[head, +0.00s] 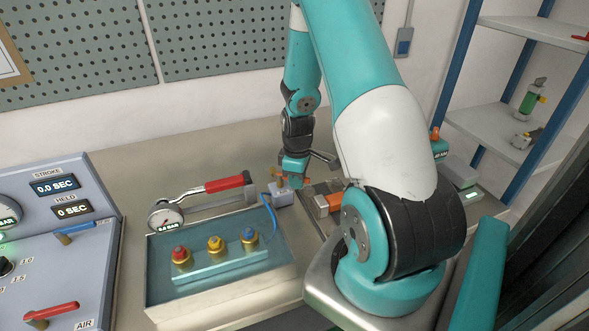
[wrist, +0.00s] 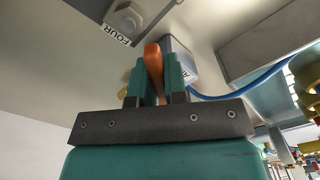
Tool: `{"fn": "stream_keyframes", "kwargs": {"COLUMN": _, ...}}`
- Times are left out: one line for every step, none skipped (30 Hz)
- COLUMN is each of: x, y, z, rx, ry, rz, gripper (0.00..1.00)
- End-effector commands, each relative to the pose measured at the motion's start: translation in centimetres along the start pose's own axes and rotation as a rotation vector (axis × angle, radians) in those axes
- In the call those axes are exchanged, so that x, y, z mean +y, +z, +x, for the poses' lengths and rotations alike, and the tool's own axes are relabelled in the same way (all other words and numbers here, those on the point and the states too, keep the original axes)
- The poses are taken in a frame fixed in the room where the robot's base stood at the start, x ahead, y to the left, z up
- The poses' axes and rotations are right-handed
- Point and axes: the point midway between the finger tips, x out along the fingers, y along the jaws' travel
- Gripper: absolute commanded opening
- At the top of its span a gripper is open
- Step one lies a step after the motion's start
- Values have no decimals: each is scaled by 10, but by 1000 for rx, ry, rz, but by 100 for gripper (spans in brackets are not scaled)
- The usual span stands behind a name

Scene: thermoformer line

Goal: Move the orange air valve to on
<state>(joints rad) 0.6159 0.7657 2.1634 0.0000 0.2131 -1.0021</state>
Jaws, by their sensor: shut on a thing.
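The orange air valve handle (wrist: 153,58) stands between the two teal fingers in the wrist view. My gripper (wrist: 154,82) is shut on it. The handle's tip shows beyond the fingers, and its lower part is hidden by them. A grey valve box (wrist: 181,58) sits right beside the handle, with a blue hose leading from it. In the head view, my gripper (head: 291,181) is down at this small grey box (head: 281,196) on the bench. Only a little of the orange handle (head: 279,182) shows there, and its on or off position cannot be read.
A gauge tool with a red grip (head: 224,184) lies left of the box. A tray (head: 223,300) with red, yellow and blue knobs stands in front. A control panel (head: 50,245) with a red lever is at left. An orange-and-grey part (head: 328,204) lies right of the gripper.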

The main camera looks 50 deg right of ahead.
Motion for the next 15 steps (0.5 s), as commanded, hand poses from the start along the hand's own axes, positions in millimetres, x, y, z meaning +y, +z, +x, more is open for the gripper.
{"fn": "stream_keyframes", "kwargs": {"x": 0, "y": -2, "z": -1, "rx": 4, "ry": 4, "rz": 20, "gripper": 0}}
{"fn": "stream_keyframes", "kwargs": {"x": -2, "y": -2, "z": -1, "rx": 4, "ry": 4, "rz": 46, "gripper": 0}}
{"fn": "stream_keyframes", "kwargs": {"x": -4, "y": -2, "z": -1, "rx": 4, "ry": 3, "rz": 90, "gripper": 0}}
{"fn": "stream_keyframes", "kwargs": {"x": -6, "y": -2, "z": -1, "rx": 4, "ry": 3, "rz": 128, "gripper": 0}}
{"fn": "stream_keyframes", "kwargs": {"x": -8, "y": -3, "z": -1, "rx": 4, "ry": 2, "rz": 166, "gripper": 0}}
{"fn": "stream_keyframes", "kwargs": {"x": -10, "y": -3, "z": -1, "rx": 4, "ry": 3, "rz": 211, "gripper": 0}}
{"fn": "stream_keyframes", "kwargs": {"x": -11, "y": -3, "z": -1, "rx": 5, "ry": 3, "rz": 241, "gripper": 0}}
{"fn": "stream_keyframes", "kwargs": {"x": -12, "y": -4, "z": -1, "rx": 5, "ry": 3, "rz": 265, "gripper": 0}}
{"fn": "stream_keyframes", "kwargs": {"x": -13, "y": -4, "z": -1, "rx": 5, "ry": 4, "rz": 289, "gripper": 0}}
{"fn": "stream_keyframes", "kwargs": {"x": -14, "y": -4, "z": -1, "rx": 6, "ry": 4, "rz": 301, "gripper": 0}}
{"fn": "stream_keyframes", "kwargs": {"x": -14, "y": -4, "z": -1, "rx": 6, "ry": 4, "rz": 308, "gripper": 0}}
{"fn": "stream_keyframes", "kwargs": {"x": -14, "y": -4, "z": -1, "rx": 6, "ry": 4, "rz": 311, "gripper": 0}}
{"fn": "stream_keyframes", "kwargs": {"x": -14, "y": -4, "z": -1, "rx": 6, "ry": 4, "rz": 311, "gripper": 0}}
{"fn": "stream_keyframes", "kwargs": {"x": -14, "y": -4, "z": -1, "rx": 6, "ry": 4, "rz": 310, "gripper": 0}}
{"fn": "stream_keyframes", "kwargs": {"x": -14, "y": -4, "z": -1, "rx": 6, "ry": 4, "rz": 310, "gripper": 0}}
